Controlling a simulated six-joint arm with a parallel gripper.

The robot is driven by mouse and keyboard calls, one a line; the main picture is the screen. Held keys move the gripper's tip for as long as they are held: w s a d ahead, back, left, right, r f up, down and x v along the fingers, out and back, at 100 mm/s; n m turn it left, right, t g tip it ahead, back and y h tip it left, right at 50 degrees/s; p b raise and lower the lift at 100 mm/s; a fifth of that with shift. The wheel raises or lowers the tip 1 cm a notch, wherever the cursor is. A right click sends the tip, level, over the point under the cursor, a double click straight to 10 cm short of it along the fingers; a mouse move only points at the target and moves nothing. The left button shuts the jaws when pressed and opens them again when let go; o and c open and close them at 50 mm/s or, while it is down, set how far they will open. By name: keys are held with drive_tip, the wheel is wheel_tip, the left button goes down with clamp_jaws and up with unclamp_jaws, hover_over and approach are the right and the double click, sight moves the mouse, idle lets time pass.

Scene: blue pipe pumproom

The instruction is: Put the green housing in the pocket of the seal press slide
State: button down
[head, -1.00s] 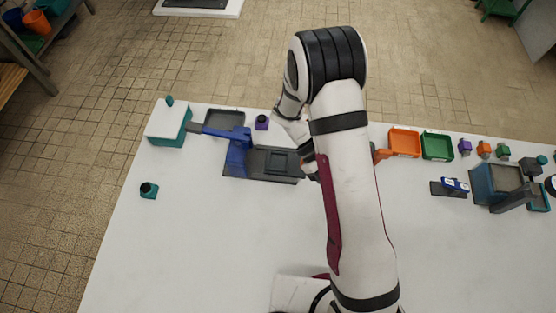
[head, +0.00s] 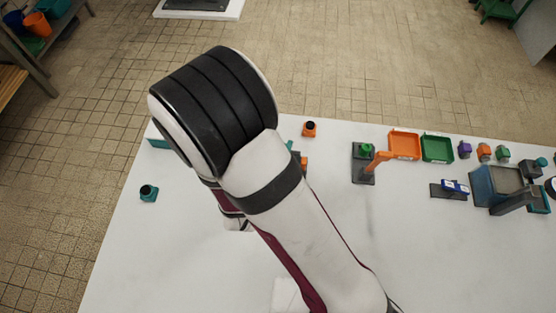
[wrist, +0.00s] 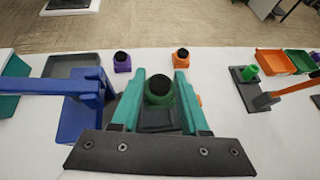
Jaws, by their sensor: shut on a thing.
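The green housing (wrist: 160,94), with a black round top, is upright between the teal fingers of my gripper (wrist: 161,82) in the wrist view. The gripper is shut on it. The dark grey slide (wrist: 155,118) of the blue seal press (wrist: 86,100) shows behind and below the housing. The housing appears over the slide; its height above the pocket cannot be told, as the housing and fingers hide part of it. In the head view my arm hides the press, the slide and the housing.
A purple housing (wrist: 122,62) and an orange housing (wrist: 181,58) stand beyond the slide. Left is a grey tray (wrist: 72,66). Right is a dark stand (head: 362,174) with a green part and orange lever (head: 378,160). A teal housing (head: 148,193) stands at left.

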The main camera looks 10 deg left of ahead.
wheel_tip(320, 180, down, 6)
drive_tip(key=shift+r, duration=0.1)
drive_tip(key=shift+c, duration=2.1)
unclamp_jaws()
drive_tip(key=shift+d, duration=0.1)
drive_tip(key=shift+s, duration=0.1)
